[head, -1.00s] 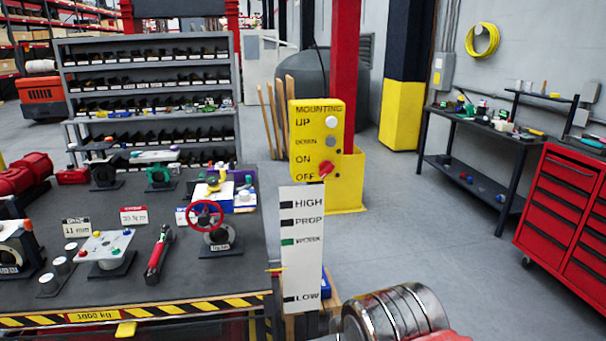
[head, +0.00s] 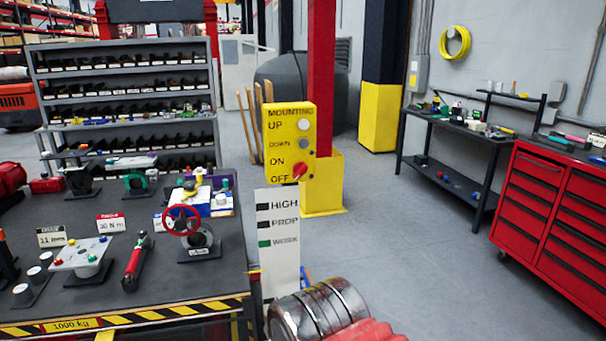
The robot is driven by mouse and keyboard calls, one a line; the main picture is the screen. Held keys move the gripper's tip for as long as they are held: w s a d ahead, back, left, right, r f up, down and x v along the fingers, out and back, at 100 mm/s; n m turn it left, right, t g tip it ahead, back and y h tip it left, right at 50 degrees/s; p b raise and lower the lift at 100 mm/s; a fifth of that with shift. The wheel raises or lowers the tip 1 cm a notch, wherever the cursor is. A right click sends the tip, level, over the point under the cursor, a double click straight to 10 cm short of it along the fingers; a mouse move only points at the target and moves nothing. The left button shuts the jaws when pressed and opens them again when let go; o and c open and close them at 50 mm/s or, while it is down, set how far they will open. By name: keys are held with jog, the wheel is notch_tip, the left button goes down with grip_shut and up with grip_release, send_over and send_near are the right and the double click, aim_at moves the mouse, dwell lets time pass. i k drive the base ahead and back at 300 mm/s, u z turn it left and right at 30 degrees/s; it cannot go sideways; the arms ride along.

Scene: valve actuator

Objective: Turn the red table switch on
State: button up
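The red switch (head: 299,171) is a small rotary knob at the lower right of a yellow control box (head: 290,112), beside the words ON and OFF. The knob looks tilted, with its lower end toward OFF, but it is too small to tell its setting surely. The box also has a white button (head: 304,125) by UP and a grey button (head: 302,144) by DOWN. A metal cylinder with a red part, seemingly of my own arm, shows at the bottom centre, below and apart from the box. My gripper's fingers are not in view.
A white height sign (head: 278,235) with HIGH, PROP and WORK stands below the box; its lower end is hidden. A cluttered dark table (head: 130,262) with a red handwheel (head: 181,220) is at left. Red drawers (head: 552,220) stand at right. The floor between is clear.

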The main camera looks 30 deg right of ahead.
aim_at(300, 169)
jog(key=z, duration=0.05)
jog(key=i, duration=1)
